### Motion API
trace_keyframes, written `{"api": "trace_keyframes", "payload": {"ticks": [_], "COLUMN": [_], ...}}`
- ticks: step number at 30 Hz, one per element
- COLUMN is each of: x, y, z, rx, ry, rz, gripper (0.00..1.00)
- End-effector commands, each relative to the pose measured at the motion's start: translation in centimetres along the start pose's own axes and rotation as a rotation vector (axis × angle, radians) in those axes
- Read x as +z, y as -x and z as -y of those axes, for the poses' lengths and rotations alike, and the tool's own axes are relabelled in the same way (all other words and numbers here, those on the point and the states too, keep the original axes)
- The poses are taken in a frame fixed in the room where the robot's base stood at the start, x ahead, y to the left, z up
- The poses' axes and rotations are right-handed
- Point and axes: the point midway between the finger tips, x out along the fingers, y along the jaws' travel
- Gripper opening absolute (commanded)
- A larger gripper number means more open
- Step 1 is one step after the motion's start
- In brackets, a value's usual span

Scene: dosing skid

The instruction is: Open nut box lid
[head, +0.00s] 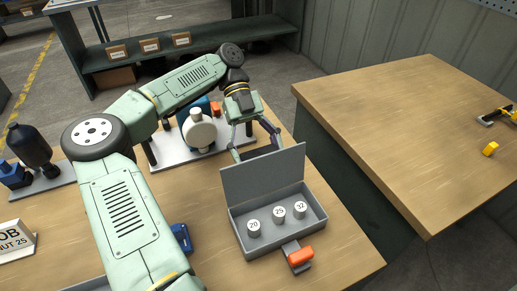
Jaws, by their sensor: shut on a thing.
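The grey nut box (308,222) stands on the wooden bench, and its lid (262,176) is up, standing roughly upright along the box's far side. Inside are three pale round pieces marked 20 (254,229), 25 (279,215) and 32 (300,210). My gripper (256,150) is at the lid's far side, by its upper edge, shut on the lid. The lid hides its fingertips, so the exact contact does not show. An orange handle (301,256) on a grey piece sits at the box's front side.
A pump-like unit with a pale round face (200,131) stands on a white plate behind my arm. A dark bottle-shaped part (30,146) is at the left. A second wooden table (420,130) stands at the right, across a gap. A sign (14,238) is at the left.

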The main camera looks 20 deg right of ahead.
Motion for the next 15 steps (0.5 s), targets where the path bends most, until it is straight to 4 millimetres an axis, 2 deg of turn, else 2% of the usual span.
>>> {"api": "trace_keyframes", "payload": {"ticks": [9, 10, 15], "x": [0.44, 0.43, 0.31], "y": [-0.43, -0.44, -0.34], "z": [-0.11, -0.1, -0.07], "rx": [0.007, 0.007, 0.006], "ry": [0.006, 0.006, 0.004], "rz": [-0.002, -0.003, -0.003], "gripper": [0.25, 0.75, 0.87]}}
